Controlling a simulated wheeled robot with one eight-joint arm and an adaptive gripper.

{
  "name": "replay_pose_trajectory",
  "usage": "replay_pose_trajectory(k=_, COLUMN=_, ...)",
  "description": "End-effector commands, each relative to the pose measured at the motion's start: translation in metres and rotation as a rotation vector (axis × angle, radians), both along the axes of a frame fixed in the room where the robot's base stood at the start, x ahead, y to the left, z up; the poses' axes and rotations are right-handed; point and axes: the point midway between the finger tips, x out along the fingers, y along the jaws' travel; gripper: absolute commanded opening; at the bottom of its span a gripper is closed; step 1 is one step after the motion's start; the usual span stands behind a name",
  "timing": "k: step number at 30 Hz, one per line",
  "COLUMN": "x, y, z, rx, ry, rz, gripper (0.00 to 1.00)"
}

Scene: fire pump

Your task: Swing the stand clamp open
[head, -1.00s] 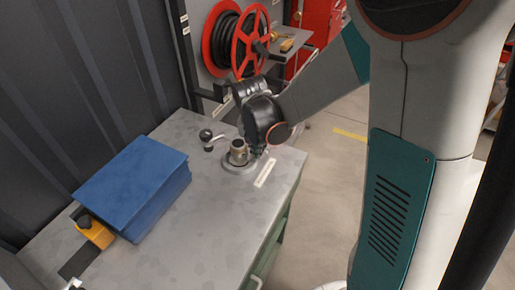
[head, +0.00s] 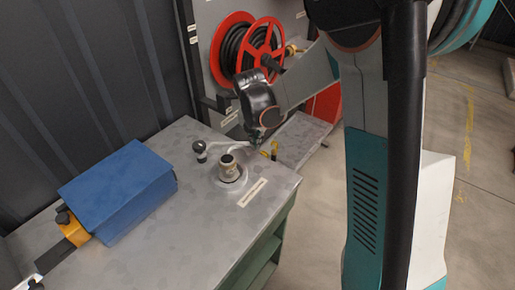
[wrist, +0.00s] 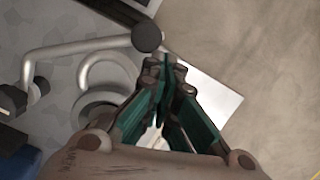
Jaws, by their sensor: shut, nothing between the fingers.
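The metal stand (head: 231,170) is a short, open-topped cylinder on a round flange near the bench's right end. Its top ring also shows in the wrist view (wrist: 108,72). A bent silver clamp bar (wrist: 90,48) runs beside the stand on its far side, with a dark ball (wrist: 147,36) at its right end. A black knob (head: 199,146) stands at its left end. My gripper (wrist: 165,75) is shut and empty, its fingertips close below and right of the dark ball; I cannot tell whether they touch. In the head view the fingers are mostly hidden behind my wrist.
A blue box (head: 118,190) lies on the grey bench (head: 190,235) at left, beside a yellow-and-black tool (head: 72,228). A red hose reel (head: 258,50) stands behind the bench. A white label (head: 252,192) lies by the stand. The bench front is clear.

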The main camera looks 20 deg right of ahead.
Motion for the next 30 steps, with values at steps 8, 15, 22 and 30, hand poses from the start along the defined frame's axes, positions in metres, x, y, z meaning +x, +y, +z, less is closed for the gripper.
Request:
replay_pose_trajectory(k=8, x=0.032, y=-0.008, z=0.0, rx=0.0, ry=0.0, rz=0.0, gripper=0.0)
replay_pose_trajectory(k=15, x=0.045, y=-0.009, z=0.0, rx=0.0, ry=0.0, rz=0.0, gripper=0.0)
replay_pose_trajectory(k=22, x=0.048, y=-0.009, z=0.0, rx=0.0, ry=0.0, rz=0.0, gripper=0.0)
replay_pose_trajectory(k=30, x=0.048, y=-0.009, z=0.0, rx=0.0, ry=0.0, rz=0.001, gripper=0.0)
